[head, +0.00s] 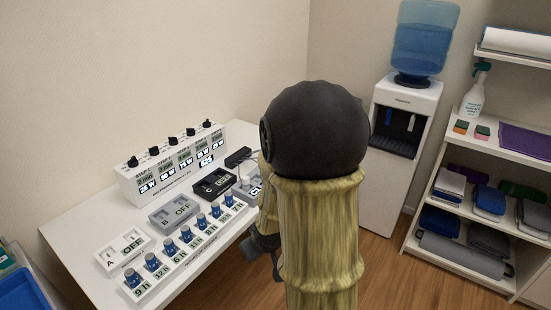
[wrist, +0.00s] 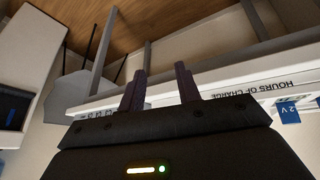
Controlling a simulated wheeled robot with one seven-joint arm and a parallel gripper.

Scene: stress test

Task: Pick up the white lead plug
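A small white piece (head: 243,183), which looks like the white lead plug, sits near the right end of the white table (head: 75,232), partly hidden behind my arm. A pale lead seems to rise from it. My gripper (head: 267,256) is beyond the table's right edge, apart from the plug and partly hidden by my arm. In the wrist view my gripper (wrist: 161,88) has its two dark fingers apart with nothing between them, facing the table's edge and legs. The plug cannot be made out in the wrist view.
A white box with black knobs (head: 172,161) stands at the table's back. A strip of blue knobs (head: 186,235) and switch boxes, including grey B (head: 174,211) and white A (head: 123,250), lie in front. A water dispenser (head: 408,110) and shelves (head: 475,200) stand right; floor between is clear.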

